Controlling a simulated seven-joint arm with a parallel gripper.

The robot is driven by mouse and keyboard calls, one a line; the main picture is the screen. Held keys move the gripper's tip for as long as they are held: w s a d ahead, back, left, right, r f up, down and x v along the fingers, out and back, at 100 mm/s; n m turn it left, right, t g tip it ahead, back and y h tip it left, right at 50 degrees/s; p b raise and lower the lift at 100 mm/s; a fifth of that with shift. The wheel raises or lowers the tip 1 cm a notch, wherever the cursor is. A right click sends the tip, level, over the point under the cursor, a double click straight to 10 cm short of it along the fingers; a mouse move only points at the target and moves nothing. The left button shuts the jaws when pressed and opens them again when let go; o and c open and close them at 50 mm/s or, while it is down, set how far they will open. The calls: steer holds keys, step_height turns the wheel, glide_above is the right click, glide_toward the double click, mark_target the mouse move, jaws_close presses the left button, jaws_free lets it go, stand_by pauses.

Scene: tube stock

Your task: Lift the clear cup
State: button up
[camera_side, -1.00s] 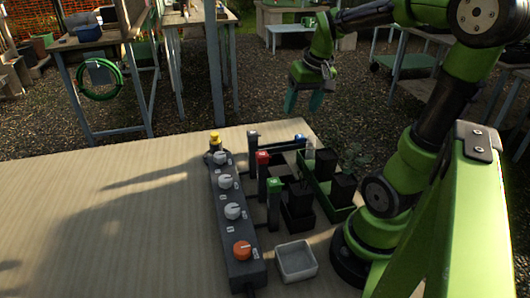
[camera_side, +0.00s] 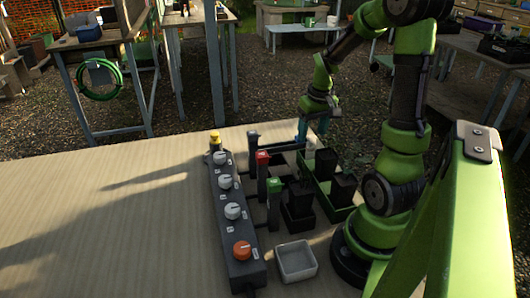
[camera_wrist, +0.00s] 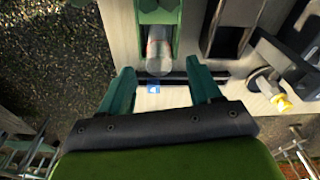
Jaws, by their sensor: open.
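The clear cup (camera_wrist: 158,52) shows in the wrist view as a see-through round shape beside the end of a green tray (camera_wrist: 172,14). My gripper (camera_wrist: 161,68) is open, with its two teal fingers apart and the cup lying between and just beyond their tips. I see nothing held. In the side view my gripper (camera_side: 313,130) is low at the far right corner of the table, fingers pointing down. The cup is hard to make out there, largely hidden by the fingers. Whether a finger touches it, I cannot tell.
A dark bar with a blue-marked part (camera_wrist: 153,87) crosses close to the fingers. The table's left side is clear.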

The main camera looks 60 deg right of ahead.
mark_target(312, 138)
steer(key=shift+w+d+f, duration=0.15)
steer(key=shift+f, duration=2.55)
steer(key=c, duration=1.1)
